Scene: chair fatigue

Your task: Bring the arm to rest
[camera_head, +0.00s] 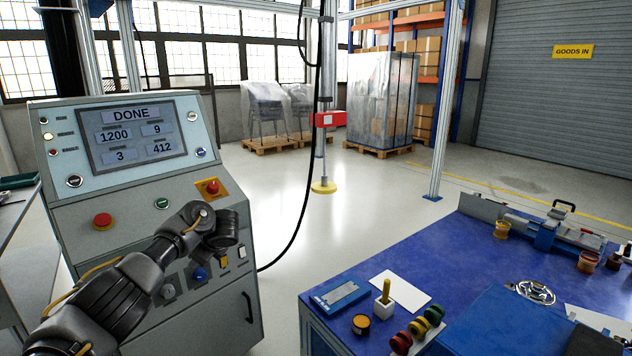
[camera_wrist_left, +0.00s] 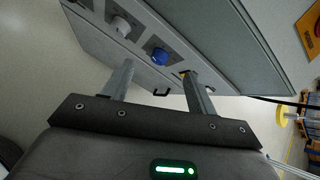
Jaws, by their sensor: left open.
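My left arm (camera_head: 120,290) comes in from the lower left, bent in front of the control console (camera_head: 235,300). My left gripper (camera_head: 222,246) is by the console's lower front panel; its fingertips are hard to make out there. In the left wrist view my left gripper (camera_wrist_left: 160,75) is open, with two spread fingers and nothing between them. Beyond the fingers are a blue knob (camera_wrist_left: 160,55) and a pale knob (camera_wrist_left: 121,26) on the console. The blue knob also shows in the head view (camera_head: 200,274). My right gripper is not in view.
The console screen (camera_head: 135,138) reads DONE. A red button (camera_head: 212,187) sits on a yellow plate near my wrist. A blue-topped bench (camera_head: 440,265) with small tools stands at right. A test column with a yellow foot (camera_head: 323,187) hangs mid-room. The floor between is clear.

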